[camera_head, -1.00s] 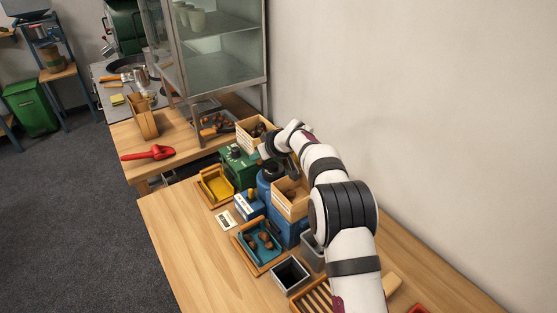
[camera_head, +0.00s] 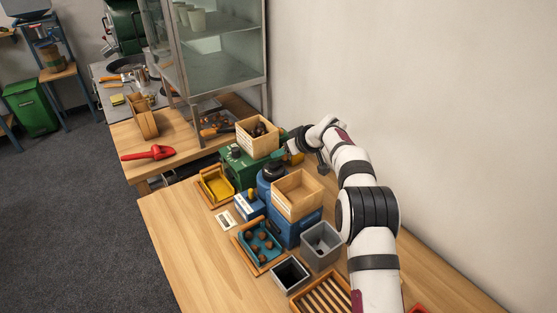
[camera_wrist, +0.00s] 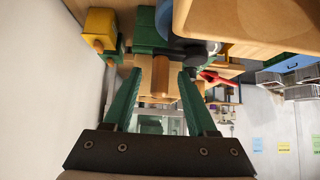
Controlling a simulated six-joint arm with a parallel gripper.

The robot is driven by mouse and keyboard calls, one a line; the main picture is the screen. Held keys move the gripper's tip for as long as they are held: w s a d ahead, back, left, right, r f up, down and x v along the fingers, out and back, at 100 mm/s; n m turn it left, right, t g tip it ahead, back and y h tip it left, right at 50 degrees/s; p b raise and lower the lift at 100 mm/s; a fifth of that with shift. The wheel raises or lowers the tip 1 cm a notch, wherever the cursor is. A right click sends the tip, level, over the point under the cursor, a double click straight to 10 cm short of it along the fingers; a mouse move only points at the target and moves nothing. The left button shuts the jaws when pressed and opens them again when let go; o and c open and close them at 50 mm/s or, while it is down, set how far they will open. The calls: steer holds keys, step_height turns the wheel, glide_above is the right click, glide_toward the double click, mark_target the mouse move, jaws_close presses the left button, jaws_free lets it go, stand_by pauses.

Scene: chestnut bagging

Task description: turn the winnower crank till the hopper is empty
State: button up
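The blue winnower (camera_head: 287,232) stands on the bench with a wooden hopper (camera_head: 297,194) on top. No chestnuts show inside the hopper in the head view. The teal tray (camera_head: 245,247) in front holds several chestnuts. My gripper (camera_head: 284,150) is behind the winnower, near the green machine. In the wrist view its green fingers (camera_wrist: 160,85) are apart, with a wooden knob (camera_wrist: 160,76) showing between or beyond their tips. I see gaps on both sides of the knob. Whether this knob belongs to the winnower crank I cannot tell. The hopper's side also shows in the wrist view (camera_wrist: 255,25).
A green machine (camera_head: 238,166) carries a wooden crate (camera_head: 257,148) of chestnuts. A yellow tray (camera_head: 217,186), a grey bin (camera_head: 321,244) and a dark square container (camera_head: 291,275) stand close by. The bench front left is clear.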

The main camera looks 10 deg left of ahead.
steer(key=shift+r, duration=0.1)
step_height(320, 180, up, 7)
steer(key=shift+r, duration=0.2)
jaws_close()
stand_by(0.5)
stand_by(1.2)
steer(key=s+d+r+m+g+h, duration=0.1)
steer(key=s+d+r+m, duration=0.15)
steer(key=s, duration=0.45)
steer(key=s+d+r+m+g+h, duration=0.1)
steer(key=s+d+r+m, duration=0.1)
steer(key=s+d, duration=0.35)
steer(key=s+d+r+m+g, duration=0.1)
steer(key=s+d+r+m, duration=0.1)
steer(key=s, duration=0.7)
steer(key=s+d+f+m+g+h, duration=0.1)
steer(key=s+d+f+m, duration=0.1)
steer(key=s, duration=0.8)
steer(key=s+d+f+m+g+h, duration=0.1)
steer(key=s+d+f+m, duration=0.1)
steer(key=s, duration=0.9)
steer(key=s+d+f+m+g, duration=0.1)
steer(key=s+d+f+m, duration=0.2)
steer(key=s, duration=0.7)
steer(key=shift+s+f+m+g+h, duration=0.15)
steer(key=shift+f+m+g+h, duration=0.35)
steer(key=shift+f, duration=0.45)
